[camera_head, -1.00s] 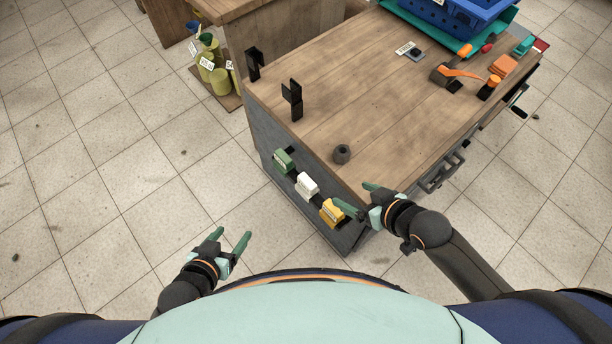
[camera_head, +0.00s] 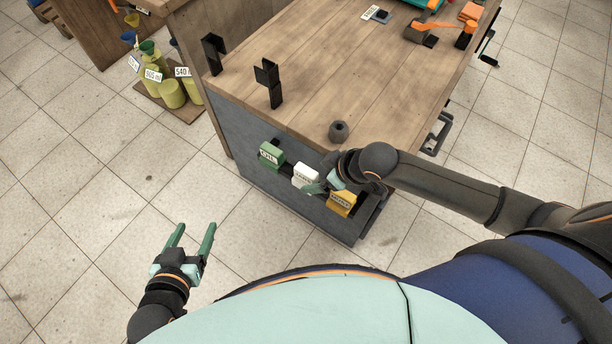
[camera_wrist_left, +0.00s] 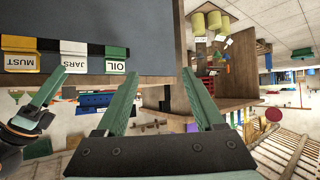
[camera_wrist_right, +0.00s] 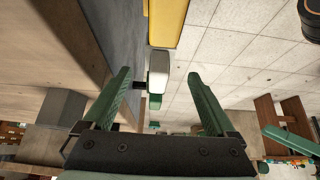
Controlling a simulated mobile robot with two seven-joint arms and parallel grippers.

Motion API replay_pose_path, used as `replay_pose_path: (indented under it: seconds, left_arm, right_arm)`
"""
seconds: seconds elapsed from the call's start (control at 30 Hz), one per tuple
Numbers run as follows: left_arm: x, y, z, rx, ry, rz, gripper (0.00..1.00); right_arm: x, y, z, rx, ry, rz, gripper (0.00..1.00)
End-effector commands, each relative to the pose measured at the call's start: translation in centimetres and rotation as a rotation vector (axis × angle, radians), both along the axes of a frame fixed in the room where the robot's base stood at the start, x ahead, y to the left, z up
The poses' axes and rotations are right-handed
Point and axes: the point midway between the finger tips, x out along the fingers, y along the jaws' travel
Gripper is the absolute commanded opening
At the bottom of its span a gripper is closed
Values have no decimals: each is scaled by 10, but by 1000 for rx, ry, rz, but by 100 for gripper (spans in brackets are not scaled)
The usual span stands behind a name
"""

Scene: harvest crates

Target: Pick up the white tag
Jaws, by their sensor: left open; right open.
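The white tag (camera_head: 306,176), lettered JARS in the left wrist view (camera_wrist_left: 66,60), sits on the grey bench side between the green OIL tag (camera_head: 271,154) and the yellow MUST tag (camera_head: 342,203). My right gripper (camera_head: 322,184) is open close beside the white tag, partly hidden by its own wrist. In the right wrist view the white tag (camera_wrist_right: 158,66) appears between the two fingertips, with a gap on each side. My left gripper (camera_head: 195,232) is open and empty over the floor, left of the bench.
The wooden bench top (camera_head: 320,80) carries a small dark cup (camera_head: 339,131) near its edge and two black brackets, including one (camera_head: 268,83) near the left edge. Yellow-green containers (camera_head: 172,93) stand on a board on the floor.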

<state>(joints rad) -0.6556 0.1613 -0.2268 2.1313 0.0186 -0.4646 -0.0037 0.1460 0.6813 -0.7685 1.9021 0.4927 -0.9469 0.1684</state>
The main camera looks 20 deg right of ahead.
Motion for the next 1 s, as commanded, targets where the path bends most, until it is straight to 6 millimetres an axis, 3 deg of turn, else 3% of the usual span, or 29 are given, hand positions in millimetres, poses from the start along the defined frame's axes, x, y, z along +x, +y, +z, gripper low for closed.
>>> replay_pose_path:
  seconds: [0.27, 0.5, 0.8, 1.0]
  left_arm:
    - [13, 1, 16, 2, -85, -5, 70]
    - [36, 1, 62, 1, -289, -16, 70]
    - [51, -1, 122, -2, -540, -37, 70]
    - [53, -2, 144, -3, -625, -47, 70]
  right_arm:
    - [4, 3, -8, 1, -2, 0, 91]
    - [10, 7, -24, 1, -3, 1, 91]
    - [19, 13, -43, 1, -2, 1, 91]
    - [23, 15, -48, 0, -2, 0, 91]
